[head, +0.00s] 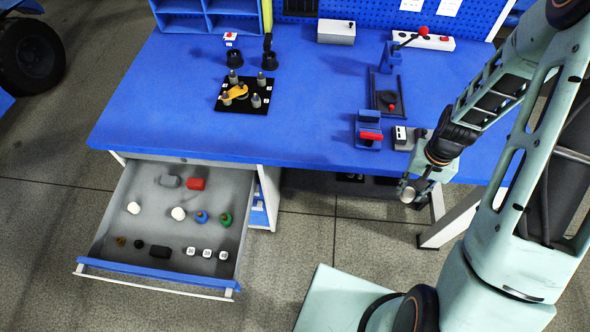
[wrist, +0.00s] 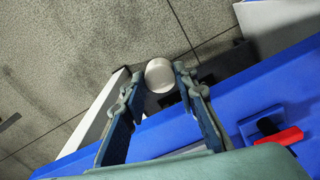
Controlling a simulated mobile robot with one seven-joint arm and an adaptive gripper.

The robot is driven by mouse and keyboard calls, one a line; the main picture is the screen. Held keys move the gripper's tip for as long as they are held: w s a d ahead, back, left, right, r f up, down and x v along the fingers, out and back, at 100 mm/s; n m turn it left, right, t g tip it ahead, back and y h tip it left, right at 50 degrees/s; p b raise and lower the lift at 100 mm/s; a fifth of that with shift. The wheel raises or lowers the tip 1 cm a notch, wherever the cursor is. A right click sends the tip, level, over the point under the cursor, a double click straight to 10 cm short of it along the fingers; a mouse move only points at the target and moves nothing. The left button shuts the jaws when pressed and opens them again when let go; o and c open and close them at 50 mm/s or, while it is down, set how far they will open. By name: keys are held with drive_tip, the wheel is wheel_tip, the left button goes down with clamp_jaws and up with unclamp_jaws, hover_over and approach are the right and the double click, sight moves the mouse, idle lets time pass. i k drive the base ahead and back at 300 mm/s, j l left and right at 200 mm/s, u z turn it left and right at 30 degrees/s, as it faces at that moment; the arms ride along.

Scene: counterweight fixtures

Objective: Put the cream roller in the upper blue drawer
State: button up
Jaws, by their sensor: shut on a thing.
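My gripper (head: 412,187) is off the front edge of the bench, right of centre in the head view, above the floor. It is shut on the cream roller (wrist: 160,75), whose pale round end shows between the fingertips in the wrist view. In the head view the roller (head: 407,195) is small and partly covered by the fingers. The upper blue drawer (head: 150,269) is pulled open under the bench's left end, well to the left of my gripper.
On the blue bench (head: 310,110), a red-handled clamp (head: 369,133) and a grey box stand near the front edge.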

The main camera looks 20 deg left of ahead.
sight(160, 213)
drive_tip(key=k+l, duration=0.1)
drive_tip(key=k, duration=0.35)
drive_tip(key=k+j, duration=0.35)
drive_tip(key=k, duration=0.2)
drive_tip(key=k+j, duration=0.1)
drive_tip(key=j, duration=0.2)
drive_tip(key=k+j, duration=0.15)
drive_tip(key=j, duration=0.8)
drive_tip(key=k+j, duration=0.1)
drive_tip(key=j, duration=0.55)
drive_tip(key=i+j, duration=0.1)
drive_tip(key=j, duration=0.2)
drive_tip(key=i+j, duration=0.15)
drive_tip(key=j, duration=0.2)
drive_tip(key=i+j, duration=0.1)
drive_tip(key=j, duration=0.2)
